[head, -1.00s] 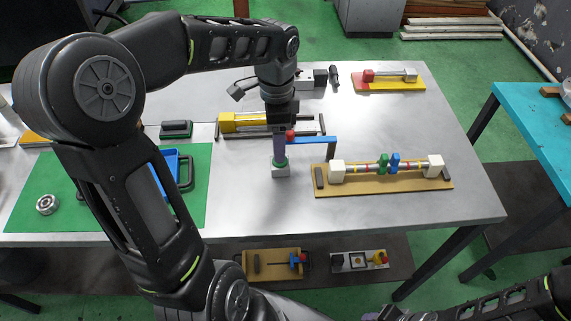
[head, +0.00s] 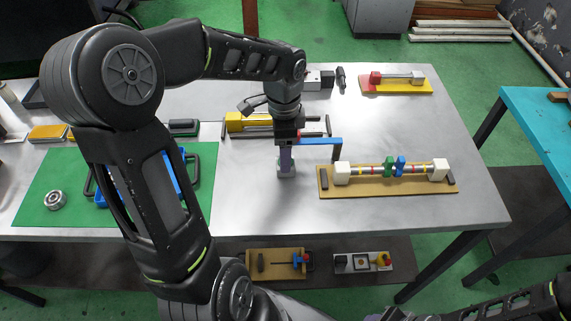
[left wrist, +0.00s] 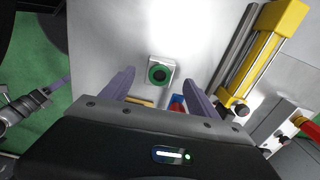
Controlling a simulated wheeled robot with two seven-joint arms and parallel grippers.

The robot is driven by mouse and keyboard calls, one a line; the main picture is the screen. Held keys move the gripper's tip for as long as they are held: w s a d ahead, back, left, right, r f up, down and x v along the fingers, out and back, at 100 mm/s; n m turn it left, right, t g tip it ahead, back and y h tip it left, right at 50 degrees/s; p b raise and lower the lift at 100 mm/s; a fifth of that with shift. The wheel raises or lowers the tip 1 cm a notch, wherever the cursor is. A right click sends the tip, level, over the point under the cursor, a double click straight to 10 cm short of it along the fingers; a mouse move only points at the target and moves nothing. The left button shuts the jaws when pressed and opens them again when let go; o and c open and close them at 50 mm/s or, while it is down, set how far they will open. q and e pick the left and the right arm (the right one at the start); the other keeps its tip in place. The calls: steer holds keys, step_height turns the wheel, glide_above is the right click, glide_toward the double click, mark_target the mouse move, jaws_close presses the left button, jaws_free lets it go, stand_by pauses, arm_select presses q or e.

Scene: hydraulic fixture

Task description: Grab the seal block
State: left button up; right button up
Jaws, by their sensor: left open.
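The seal block is a small grey block with a green ring around a dark hole on top. It stands on the metal table and shows in the left wrist view (left wrist: 161,72) beyond and between my left fingertips. In the head view the seal block (head: 286,173) is partly hidden by my gripper. My left gripper (head: 286,158) points down just above it, open, with purple fingers spread apart in the left wrist view (left wrist: 158,80). Contact cannot be told. Part of my right gripper (left wrist: 50,92), with a purple finger, shows at the left edge of the wrist view.
A yellow cylinder fixture (head: 236,122) lies behind the block. A blue bar (head: 320,141) stands close behind and to the right. A wooden-based rod fixture (head: 400,191) lies to the right. A green mat (head: 40,203) with a bearing (head: 55,200) is at left. Table in front is clear.

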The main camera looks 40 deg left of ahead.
mark_target(292, 173)
arm_select(q)
steer(key=shift+f, duration=1.95)
steer(key=shift+c, duration=0.2)
jaws_close()
